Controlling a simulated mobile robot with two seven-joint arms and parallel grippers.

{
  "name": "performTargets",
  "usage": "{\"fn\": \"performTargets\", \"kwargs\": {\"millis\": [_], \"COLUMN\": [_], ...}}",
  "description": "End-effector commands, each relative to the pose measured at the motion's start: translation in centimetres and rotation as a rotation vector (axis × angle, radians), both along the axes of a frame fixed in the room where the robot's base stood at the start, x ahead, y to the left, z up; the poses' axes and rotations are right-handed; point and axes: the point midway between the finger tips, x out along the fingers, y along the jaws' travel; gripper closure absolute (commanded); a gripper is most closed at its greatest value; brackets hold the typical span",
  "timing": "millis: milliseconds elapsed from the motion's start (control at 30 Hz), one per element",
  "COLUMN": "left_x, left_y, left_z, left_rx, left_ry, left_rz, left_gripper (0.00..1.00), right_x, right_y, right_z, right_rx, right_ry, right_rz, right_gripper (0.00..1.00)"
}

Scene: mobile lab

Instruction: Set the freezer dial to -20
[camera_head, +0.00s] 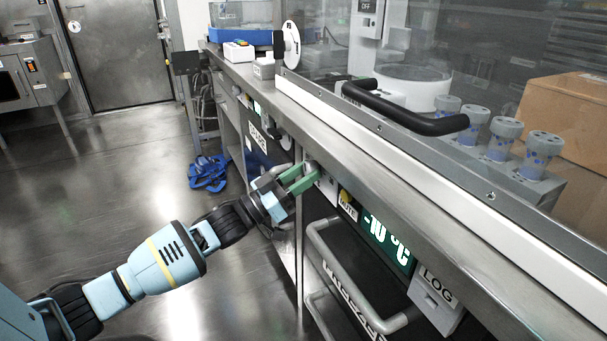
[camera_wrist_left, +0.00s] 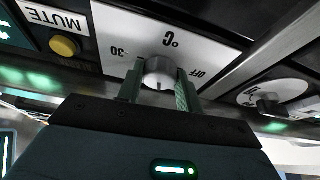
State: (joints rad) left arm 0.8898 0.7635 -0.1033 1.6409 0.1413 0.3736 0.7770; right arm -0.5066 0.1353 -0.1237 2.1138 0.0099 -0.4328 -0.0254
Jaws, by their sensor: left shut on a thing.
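The freezer dial (camera_wrist_left: 160,70) is a small grey round knob on a white plate (camera_wrist_left: 180,38) marked °C, -30 and OFF. The wrist view shows it upside down. My left gripper (camera_head: 298,178) has green fingers, which are shut on the dial from both sides. In the head view the fingers hide the dial, and only part of its white plate (camera_head: 328,187) shows. The freezer display (camera_head: 388,241) reads -10 °C. The freezer (camera_head: 345,285) has a dark front with a grey handle (camera_head: 402,320). My right gripper is not in view.
A yellow MUTE button (camera_wrist_left: 65,46) is beside the dial plate. Another dial (camera_wrist_left: 268,102) is on a separate panel at the right of the wrist view. The bench edge (camera_head: 400,188) runs just above the freezer panel.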

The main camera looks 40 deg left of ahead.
Motion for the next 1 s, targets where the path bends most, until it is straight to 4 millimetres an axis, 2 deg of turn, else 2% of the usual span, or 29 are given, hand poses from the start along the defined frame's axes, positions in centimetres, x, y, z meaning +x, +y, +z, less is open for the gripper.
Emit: {"fn": "performTargets", "kwargs": {"millis": [600,1000], "left_x": [0.18,0.21], "left_y": [0.40,0.49], "left_z": [0.08,0.08], "left_rx": [0.519,0.706], "left_ry": [-0.214,-0.290], "left_rz": [0.000,-0.001], "left_gripper": [0.87,0.87], "right_x": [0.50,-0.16], "right_y": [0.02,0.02], "right_z": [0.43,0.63], "right_rx": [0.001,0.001], "right_ry": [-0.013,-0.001], "right_rz": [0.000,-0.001], "right_gripper": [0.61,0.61]}}
